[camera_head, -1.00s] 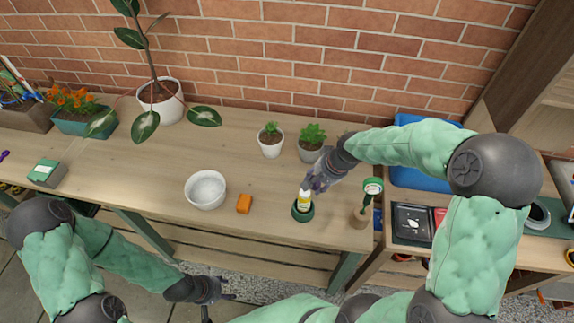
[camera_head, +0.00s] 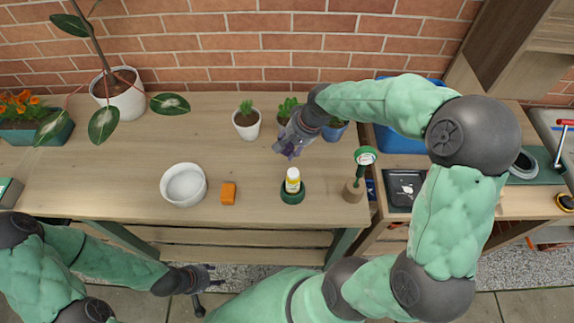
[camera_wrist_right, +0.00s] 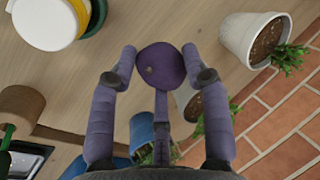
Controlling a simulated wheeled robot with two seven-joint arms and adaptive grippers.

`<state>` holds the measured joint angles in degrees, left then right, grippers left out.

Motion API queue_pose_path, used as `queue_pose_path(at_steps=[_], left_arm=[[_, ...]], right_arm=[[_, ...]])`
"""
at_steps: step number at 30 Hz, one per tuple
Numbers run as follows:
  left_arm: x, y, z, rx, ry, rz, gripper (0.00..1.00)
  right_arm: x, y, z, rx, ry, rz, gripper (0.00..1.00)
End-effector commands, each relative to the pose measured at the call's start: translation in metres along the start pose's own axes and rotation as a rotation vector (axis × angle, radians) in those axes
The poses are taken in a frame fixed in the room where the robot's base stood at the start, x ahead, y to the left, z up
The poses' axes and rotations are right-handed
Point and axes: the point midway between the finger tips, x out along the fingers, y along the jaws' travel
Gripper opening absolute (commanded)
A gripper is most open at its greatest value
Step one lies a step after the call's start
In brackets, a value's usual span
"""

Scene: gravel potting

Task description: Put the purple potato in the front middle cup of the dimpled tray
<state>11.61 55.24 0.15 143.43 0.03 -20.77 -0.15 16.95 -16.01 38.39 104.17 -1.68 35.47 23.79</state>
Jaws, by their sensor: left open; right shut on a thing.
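The purple potato (camera_wrist_right: 162,66) is in my right gripper, between its two purple fingers, in the right wrist view. The potato cannot be made out clearly there. My left gripper (camera_head: 203,290) is open and empty, low in front of the bench's front edge. I see no dimpled tray in either view.
A white cactus pot (camera_head: 246,126) stands at the back.

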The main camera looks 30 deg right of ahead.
Motion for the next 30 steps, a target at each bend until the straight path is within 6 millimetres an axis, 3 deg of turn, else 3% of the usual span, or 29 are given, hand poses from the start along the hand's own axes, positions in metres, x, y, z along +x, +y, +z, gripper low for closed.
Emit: queue_pose_path(at_steps=[22,30], left_arm=[[0.037,-0.013,-0.002,0.0,0.001,0.0,0.51],[0.037,-0.013,-0.002,0.0,0.001,0.0,0.51]], right_arm=[[0.086,0.034,0.006,0.003,-0.002,0.0,0.15],[0.091,0.036,0.006,0.001,-0.001,-0.001,0.15]])
